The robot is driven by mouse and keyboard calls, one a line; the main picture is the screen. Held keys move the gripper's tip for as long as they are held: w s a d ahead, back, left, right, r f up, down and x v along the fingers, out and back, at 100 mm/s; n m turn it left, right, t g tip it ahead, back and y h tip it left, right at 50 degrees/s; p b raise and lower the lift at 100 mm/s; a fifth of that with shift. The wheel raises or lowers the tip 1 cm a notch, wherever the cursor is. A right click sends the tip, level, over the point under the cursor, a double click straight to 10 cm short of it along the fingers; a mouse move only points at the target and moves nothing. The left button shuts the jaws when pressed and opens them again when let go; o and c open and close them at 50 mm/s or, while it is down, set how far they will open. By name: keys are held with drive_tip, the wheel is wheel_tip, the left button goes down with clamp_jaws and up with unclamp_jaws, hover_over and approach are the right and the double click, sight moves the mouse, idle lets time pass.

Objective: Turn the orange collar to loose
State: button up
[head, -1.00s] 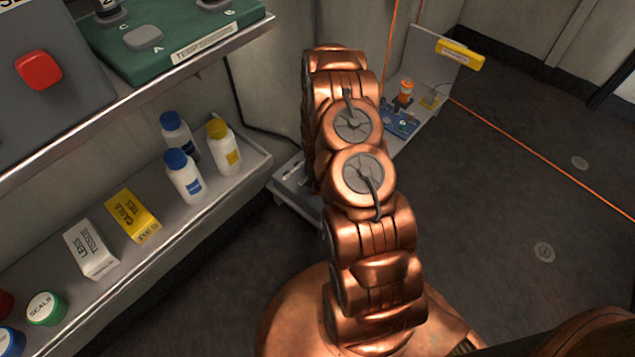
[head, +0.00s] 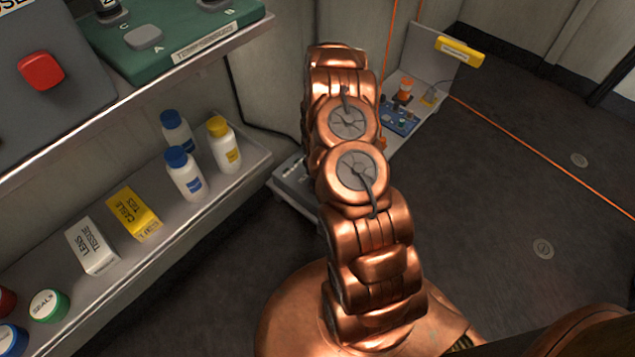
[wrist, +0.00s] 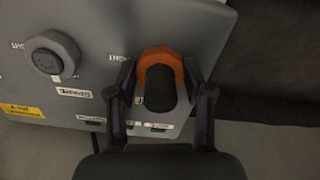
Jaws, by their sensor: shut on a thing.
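The orange collar (wrist: 160,56) shows in the wrist view as a ring around a dark, round plug (wrist: 160,90) on a grey panel (wrist: 95,20). My gripper (wrist: 159,78) has one finger on each side of the collar and is shut on it. The fingertips partly cover the collar's sides. Its turn position cannot be read, and the label beside it is partly hidden. In the head view my copper arm hides the gripper, and I cannot make out the collar there.
A grey round socket (wrist: 53,54) sits left on the panel, near a SPARE label (wrist: 74,93) and a yellow label (wrist: 22,111). In the head view, a shelf (head: 190,215) with bottles and boxes stands left. An orange line (head: 540,150) crosses at right above open floor.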

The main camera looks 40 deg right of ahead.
drive_tip(key=shift+w, duration=0.1)
drive_tip(key=o, duration=1.2)
drive_tip(key=shift+c, duration=0.2)
drive_tip(key=shift+r, duration=0.1)
drive_tip(key=shift+r, duration=5.9)
drive_tip(key=shift+a, duration=0.1)
